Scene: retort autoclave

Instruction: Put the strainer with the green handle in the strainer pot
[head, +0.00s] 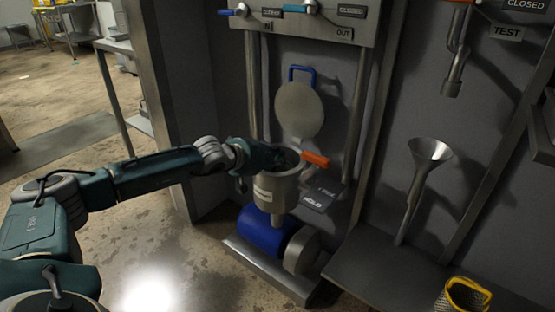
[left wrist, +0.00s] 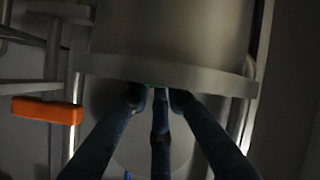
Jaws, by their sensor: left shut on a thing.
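My left gripper (head: 275,158) is at the pot's open mouth. In the left wrist view its dark fingers (left wrist: 157,98) come together at the rim, shut on a small bit of green (left wrist: 155,86), the strainer's handle. The strainer's body is hidden by the pot and gripper, so I cannot tell how deep it sits. My right gripper is out of view.
A round grey lid (head: 299,110) with a blue handle stands raised behind the pot. An orange lever (head: 316,159) is close to the pot's right side. A blue cylinder (head: 264,232) lies below. A funnel (head: 429,152) and a yellow basket (head: 464,295) are to the right.

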